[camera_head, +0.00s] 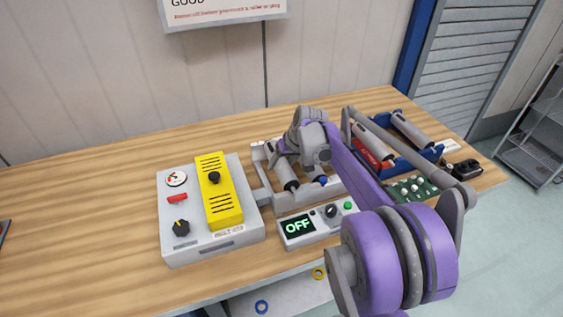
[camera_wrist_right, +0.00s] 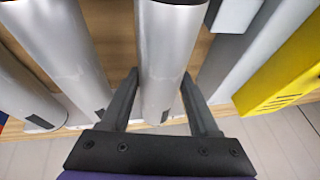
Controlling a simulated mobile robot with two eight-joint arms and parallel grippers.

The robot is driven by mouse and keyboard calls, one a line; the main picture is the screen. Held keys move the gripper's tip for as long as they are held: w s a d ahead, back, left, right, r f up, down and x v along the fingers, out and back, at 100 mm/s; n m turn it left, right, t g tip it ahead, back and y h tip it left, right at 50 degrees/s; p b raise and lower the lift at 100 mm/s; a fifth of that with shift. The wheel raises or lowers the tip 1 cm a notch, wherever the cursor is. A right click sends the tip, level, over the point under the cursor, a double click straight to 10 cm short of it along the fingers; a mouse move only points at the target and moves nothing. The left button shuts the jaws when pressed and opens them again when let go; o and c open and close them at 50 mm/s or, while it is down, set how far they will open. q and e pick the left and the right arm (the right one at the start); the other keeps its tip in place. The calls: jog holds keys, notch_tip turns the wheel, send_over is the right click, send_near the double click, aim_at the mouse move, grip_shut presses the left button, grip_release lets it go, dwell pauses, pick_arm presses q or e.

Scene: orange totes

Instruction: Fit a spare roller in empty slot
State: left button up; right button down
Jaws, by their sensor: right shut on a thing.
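My right gripper (camera_head: 306,158) is over the grey roller frame (camera_head: 334,187) in the head view, and its wrist hides much of that frame. In the right wrist view the fingers of the right gripper (camera_wrist_right: 159,78) are shut on a silver roller (camera_wrist_right: 166,45), one finger on each side. Frame rollers (camera_head: 287,176) show below the gripper. Other silver rollers (camera_wrist_right: 65,60) lie to the left of the held one in the wrist view. I cannot tell whether the held roller rests in a slot. Spare rollers (camera_head: 411,129) lie in a blue tray (camera_head: 437,152). My left gripper is not in view.
A grey control box with a yellow cover (camera_head: 220,205) stands left of the frame. A small panel reading OFF (camera_head: 298,226) is in front. A green board (camera_head: 410,189) and a dark item (camera_head: 464,169) lie at right.

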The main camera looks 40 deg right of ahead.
jog(key=shift+f, duration=0.4)
dwell(0.5)
jog(key=shift+c, duration=0.2)
grip_release()
jog(key=v, duration=1)
jog(key=shift+s+r, duration=0.2)
jog(key=shift+r, duration=0.2)
